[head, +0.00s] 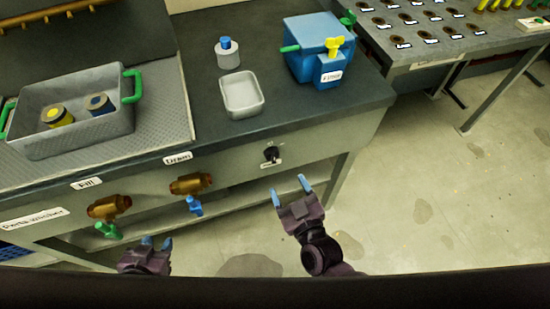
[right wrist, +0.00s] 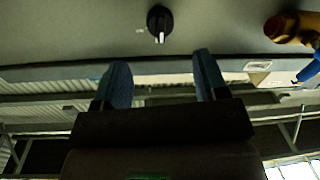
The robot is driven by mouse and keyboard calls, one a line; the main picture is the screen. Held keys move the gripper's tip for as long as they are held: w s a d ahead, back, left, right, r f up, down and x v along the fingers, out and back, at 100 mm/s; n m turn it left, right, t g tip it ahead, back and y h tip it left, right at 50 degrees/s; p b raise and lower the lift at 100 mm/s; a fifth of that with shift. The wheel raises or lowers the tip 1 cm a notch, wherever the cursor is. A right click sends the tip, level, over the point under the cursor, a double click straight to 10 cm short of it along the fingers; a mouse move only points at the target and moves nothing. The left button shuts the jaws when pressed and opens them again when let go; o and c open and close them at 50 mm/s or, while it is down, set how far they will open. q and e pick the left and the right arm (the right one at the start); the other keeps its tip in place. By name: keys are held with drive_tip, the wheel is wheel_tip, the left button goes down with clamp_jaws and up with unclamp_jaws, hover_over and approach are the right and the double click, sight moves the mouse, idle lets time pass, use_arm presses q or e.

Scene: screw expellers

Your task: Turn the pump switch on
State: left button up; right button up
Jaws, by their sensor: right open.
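The pump switch (head: 271,153) is a black rotary knob on the grey front panel of the bench, with a small white label under it. In the right wrist view the knob (right wrist: 159,20) shows a white pointer mark facing downward in the picture. My right gripper (head: 290,190) is open and empty, just below and in front of the knob, apart from it. Its blue fingertips (right wrist: 160,75) are spread to either side below the knob. My left gripper (head: 156,243) is low in front of the panel at the left; its blue fingertips are apart and nothing shows between them.
Brass valves labelled Fill (head: 109,207) and Drain (head: 191,184) stick out left of the knob. On the bench stand a grey basket (head: 80,135), a white tray (head: 241,95), a bottle (head: 228,54) and a blue filter box (head: 318,48). The floor at right is clear.

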sight(275, 161)
drive_tip(key=x, duration=0.8)
drive_tip(key=shift+b, duration=0.4)
drive_tip(key=shift+w+a, duration=0.2)
drive_tip(key=shift+w, duration=0.3)
drive_tip(key=shift+c, duration=0.4)
